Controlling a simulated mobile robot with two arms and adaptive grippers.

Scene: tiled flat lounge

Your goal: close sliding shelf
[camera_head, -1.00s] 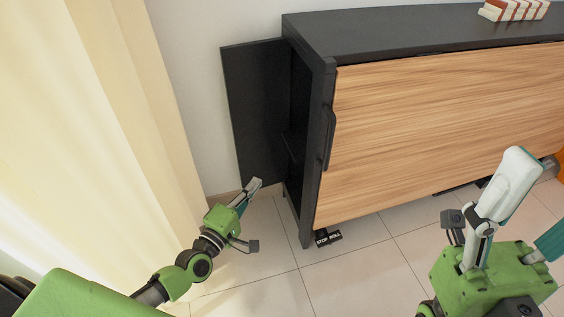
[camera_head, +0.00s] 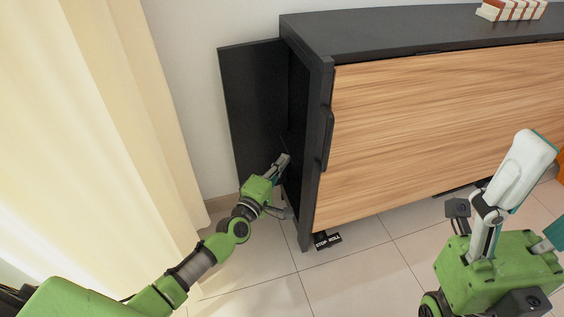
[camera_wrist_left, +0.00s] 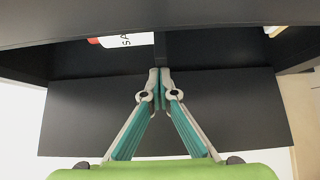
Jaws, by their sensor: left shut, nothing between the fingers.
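A dark cabinet (camera_head: 320,120) with a wide wood-grain front stands against the wall. A flat black panel (camera_head: 245,100) sticks out from its open left end; it also shows in the left wrist view (camera_wrist_left: 80,120). My left gripper (camera_head: 285,158) is shut and empty, in front of the panel's lower right part, beside the cabinet's open end. In the left wrist view its fingertips (camera_wrist_left: 160,74) meet in front of the panel; contact is unclear. My right gripper (camera_head: 541,198) is open, fingers spread, in front of the cabinet at right; one finger is cut off by the frame.
A cream curtain (camera_head: 100,110) hangs at left. A striped red-and-white object (camera_head: 510,10) lies on the cabinet top. The tiled floor (camera_head: 355,270) in front is clear.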

